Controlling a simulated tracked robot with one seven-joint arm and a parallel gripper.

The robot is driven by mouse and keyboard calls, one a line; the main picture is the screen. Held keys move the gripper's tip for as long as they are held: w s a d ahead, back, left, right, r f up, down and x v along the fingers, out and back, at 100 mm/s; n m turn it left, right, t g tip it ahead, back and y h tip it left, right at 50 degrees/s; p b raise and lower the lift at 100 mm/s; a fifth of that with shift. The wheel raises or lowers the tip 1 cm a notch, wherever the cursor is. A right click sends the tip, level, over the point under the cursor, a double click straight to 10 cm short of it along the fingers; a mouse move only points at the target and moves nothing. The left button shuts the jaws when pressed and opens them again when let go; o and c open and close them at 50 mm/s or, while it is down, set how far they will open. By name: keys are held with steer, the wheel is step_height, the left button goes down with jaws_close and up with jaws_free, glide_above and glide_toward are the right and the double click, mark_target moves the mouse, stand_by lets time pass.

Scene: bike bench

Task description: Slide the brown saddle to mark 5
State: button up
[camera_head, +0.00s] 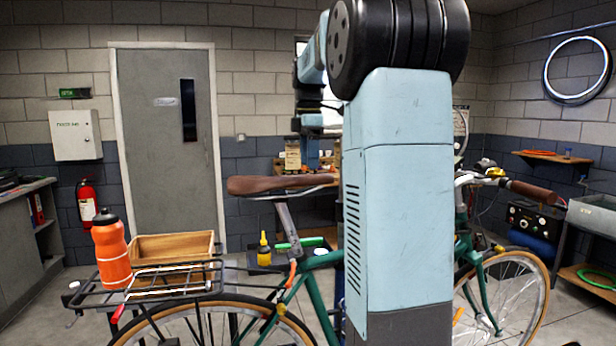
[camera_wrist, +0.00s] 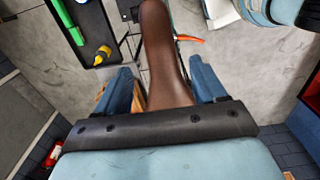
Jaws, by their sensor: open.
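The brown saddle (camera_head: 268,184) sits on a grey seat post (camera_head: 288,218) of the green bike, its long side across the head view. In the wrist view the saddle (camera_wrist: 160,50) runs up the picture between my two blue fingers. My gripper (camera_wrist: 163,82) is open, one finger on each side of the saddle, with visible gaps. In the head view my gripper (camera_head: 311,155) points down above the saddle's right part, partly beside my arm. No numbered mark, including mark 5, can be read in either view.
A black tray (camera_wrist: 88,35) holds a green pen-like item (camera_wrist: 66,20) and a yellow bottle (camera_wrist: 102,53). My arm hides the bike's middle.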

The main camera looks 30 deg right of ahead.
mark_target(309, 174)
steer(key=shift+f, duration=2.7)
